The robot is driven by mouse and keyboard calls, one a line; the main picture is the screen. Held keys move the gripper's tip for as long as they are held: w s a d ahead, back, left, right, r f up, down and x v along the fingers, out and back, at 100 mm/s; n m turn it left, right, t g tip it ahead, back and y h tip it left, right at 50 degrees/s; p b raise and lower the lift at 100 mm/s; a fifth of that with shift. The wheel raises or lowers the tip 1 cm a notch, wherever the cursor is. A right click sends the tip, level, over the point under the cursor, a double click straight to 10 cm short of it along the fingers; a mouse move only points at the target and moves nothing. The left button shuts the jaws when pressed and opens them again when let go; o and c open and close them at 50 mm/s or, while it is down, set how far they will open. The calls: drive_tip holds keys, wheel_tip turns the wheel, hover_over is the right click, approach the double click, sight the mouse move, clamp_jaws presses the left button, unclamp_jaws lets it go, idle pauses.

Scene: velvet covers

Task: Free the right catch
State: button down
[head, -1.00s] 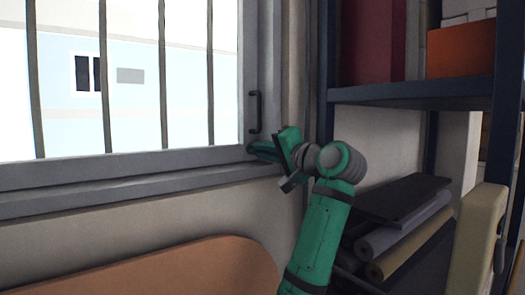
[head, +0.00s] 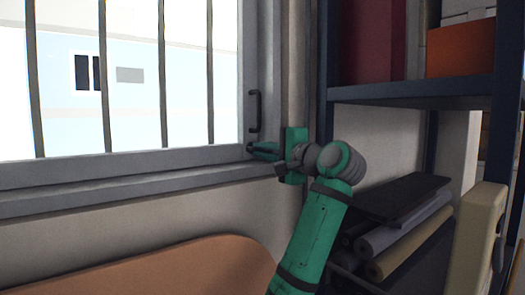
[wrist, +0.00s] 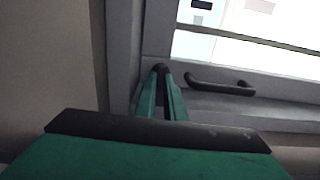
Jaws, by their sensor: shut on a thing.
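My green gripper (head: 264,150) is at the lower right corner of the grey window sash (head: 130,160), just below the dark bar handle (head: 254,112). In the wrist view, my gripper (wrist: 162,76) has its two fingers close together, pointing at the frame corner beside the handle (wrist: 220,85). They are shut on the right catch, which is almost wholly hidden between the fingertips. A small dark patch shows at the tips; I cannot tell whether it is catch or finger pad. The catch's exact angle cannot be seen. The handle is apart from the fingers.
Vertical bars (head: 163,80) stand across the window. A dark shelf (head: 415,90) with boxes is at the right, close to my arm. Rolled covers (head: 405,238) lie below it. A brown rounded panel (head: 190,268) is below the sill.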

drive_tip(key=c, duration=1.8)
unclamp_jaws()
drive_tip(key=shift+w, duration=0.1)
drive_tip(key=shift+c, duration=0.2)
drive_tip(key=v, duration=1.1)
drive_tip(key=shift+w+f, duration=0.1)
